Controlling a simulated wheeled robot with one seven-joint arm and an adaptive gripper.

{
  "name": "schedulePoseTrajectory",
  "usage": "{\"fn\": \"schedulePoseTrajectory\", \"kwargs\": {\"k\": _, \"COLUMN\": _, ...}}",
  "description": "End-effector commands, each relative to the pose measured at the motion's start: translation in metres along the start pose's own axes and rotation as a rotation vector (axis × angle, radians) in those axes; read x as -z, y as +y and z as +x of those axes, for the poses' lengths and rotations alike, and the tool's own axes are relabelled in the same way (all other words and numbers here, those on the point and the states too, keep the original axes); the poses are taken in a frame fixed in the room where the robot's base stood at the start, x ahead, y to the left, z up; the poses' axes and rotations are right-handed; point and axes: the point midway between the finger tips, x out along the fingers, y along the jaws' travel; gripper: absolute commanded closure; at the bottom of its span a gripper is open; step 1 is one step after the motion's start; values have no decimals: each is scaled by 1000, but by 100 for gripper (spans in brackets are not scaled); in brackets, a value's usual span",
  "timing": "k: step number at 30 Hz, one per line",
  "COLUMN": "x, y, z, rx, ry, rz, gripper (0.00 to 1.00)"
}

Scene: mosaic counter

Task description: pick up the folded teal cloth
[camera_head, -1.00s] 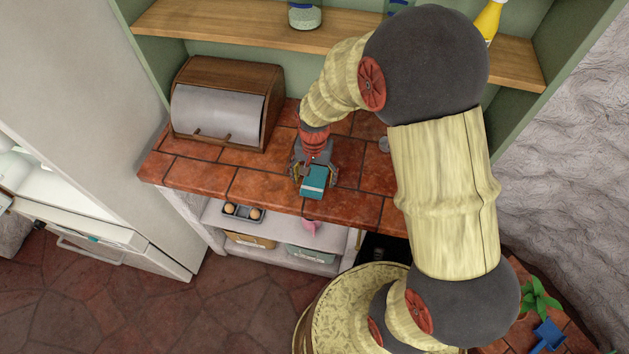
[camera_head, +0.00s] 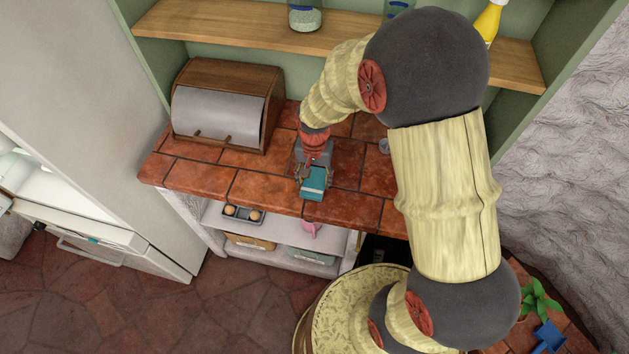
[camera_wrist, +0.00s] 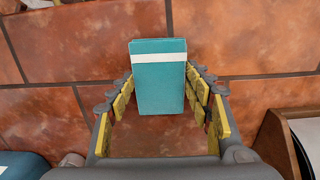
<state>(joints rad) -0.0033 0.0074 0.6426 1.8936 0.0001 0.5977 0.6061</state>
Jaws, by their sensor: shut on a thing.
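The folded teal cloth (camera_head: 314,184) is a small block with a white stripe, on the red-tiled counter near its front edge. In the wrist view the cloth (camera_wrist: 160,86) sits between the fingertips, with its white stripe across the top part. My gripper (camera_head: 313,174) reaches down over the cloth, and its yellow-padded fingers (camera_wrist: 160,91) are shut on the cloth's sides. Whether the cloth touches the counter or is slightly lifted, I cannot tell.
A wooden bread box (camera_head: 228,106) with a grey front stands left on the counter (camera_head: 255,186). A shelf above holds a jar (camera_head: 305,16) and a yellow bottle (camera_head: 489,20). Below the counter, an open shelf holds a tray (camera_head: 242,215) and a pink item (camera_head: 311,229).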

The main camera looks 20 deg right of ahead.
Motion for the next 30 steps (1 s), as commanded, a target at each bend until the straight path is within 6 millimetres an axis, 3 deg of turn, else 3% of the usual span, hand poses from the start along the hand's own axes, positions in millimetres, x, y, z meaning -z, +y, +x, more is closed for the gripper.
{"fn": "schedulePoseTrajectory", "kwargs": {"k": 8, "x": 0, "y": 0, "z": -11, "rx": 0, "ry": 1, "rz": 0, "gripper": 71}}
{"fn": "schedulePoseTrajectory", "kwargs": {"k": 13, "x": 0, "y": 0, "z": -36, "rx": 1, "ry": 2, "rz": 0, "gripper": 71}}
{"fn": "schedulePoseTrajectory", "kwargs": {"k": 22, "x": -41, "y": 30, "z": -96, "rx": 3, "ry": 5, "rz": 0, "gripper": 71}}
{"fn": "schedulePoseTrajectory", "kwargs": {"k": 30, "x": -84, "y": 62, "z": -116, "rx": 1, "ry": 2, "rz": 0, "gripper": 71}}
